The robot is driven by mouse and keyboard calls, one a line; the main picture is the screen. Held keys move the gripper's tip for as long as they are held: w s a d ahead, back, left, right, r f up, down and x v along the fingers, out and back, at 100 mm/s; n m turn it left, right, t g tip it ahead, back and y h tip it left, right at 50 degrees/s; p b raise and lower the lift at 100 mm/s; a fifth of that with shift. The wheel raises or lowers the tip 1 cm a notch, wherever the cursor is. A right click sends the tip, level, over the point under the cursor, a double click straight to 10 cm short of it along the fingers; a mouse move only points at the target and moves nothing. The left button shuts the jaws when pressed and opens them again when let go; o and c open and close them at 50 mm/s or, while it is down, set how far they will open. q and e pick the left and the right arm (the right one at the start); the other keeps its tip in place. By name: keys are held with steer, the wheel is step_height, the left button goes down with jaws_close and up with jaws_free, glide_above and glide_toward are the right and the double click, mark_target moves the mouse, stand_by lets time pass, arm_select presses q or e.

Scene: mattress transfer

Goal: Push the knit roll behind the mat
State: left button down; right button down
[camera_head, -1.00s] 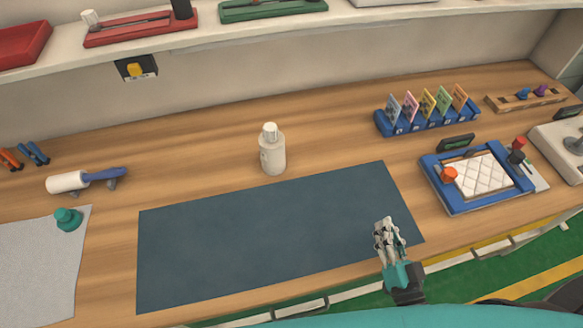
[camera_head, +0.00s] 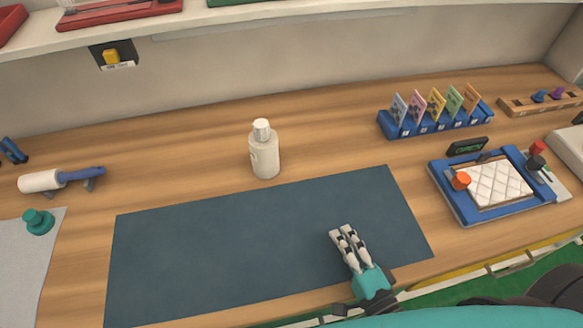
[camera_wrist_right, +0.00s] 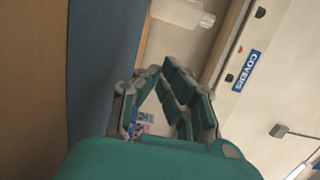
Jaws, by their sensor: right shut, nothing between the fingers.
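The dark blue mat (camera_head: 250,240) lies flat on the wooden bench. I cannot make out a thing that is clearly a knit roll. A white capped bottle (camera_head: 265,155) stands upright just behind the mat's back edge; a white shape, likely the same bottle (camera_wrist_right: 183,12), shows at the top of the right wrist view. My right gripper (camera_head: 344,232) is over the right front part of the mat, shut and empty, with its fingers pointing away from me. Its fingers also show in the right wrist view (camera_wrist_right: 165,80). I cannot tell whether it touches the mat. My left gripper is out of view.
A white roller with a blue handle (camera_head: 60,180) and a teal knob (camera_head: 38,221) are at the left. A blue frame with a quilted pad (camera_head: 490,187) and a blue card rack (camera_head: 435,117) are at the right. The mat's top is clear.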

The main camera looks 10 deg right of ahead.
mark_target(272, 169)
steer(key=w+a+p, duration=0.1)
steer(key=w, duration=0.5)
steer(key=w+a+p, duration=0.1)
steer(key=w, duration=0.5)
steer(key=w+a+p, duration=0.1)
steer(key=w, duration=0.5)
steer(key=shift+w+a+r+p, duration=0.15)
steer(key=shift+a+p, duration=0.1)
steer(key=shift+p, duration=0.1)
steer(key=shift+w+a+p, duration=0.25)
steer(key=shift+w+a, duration=0.05)
steer(key=shift+a, duration=0.25)
steer(key=shift+w+a+p, duration=0.2)
steer(key=shift+w+a, duration=0.1)
steer(key=shift+a, duration=0.2)
steer(key=shift+w+a, duration=0.25)
steer(key=shift+a, duration=0.25)
steer(key=w+a, duration=0.2)
steer(key=a, duration=0.1)
steer(key=w+a+b, duration=0.1)
steer(key=a, duration=0.1)
steer(key=shift+w, duration=0.25)
steer(key=shift+d, duration=0.1)
steer(key=shift+s, duration=0.1)
steer(key=shift+d+f, duration=0.15)
steer(key=shift+f, duration=0.05)
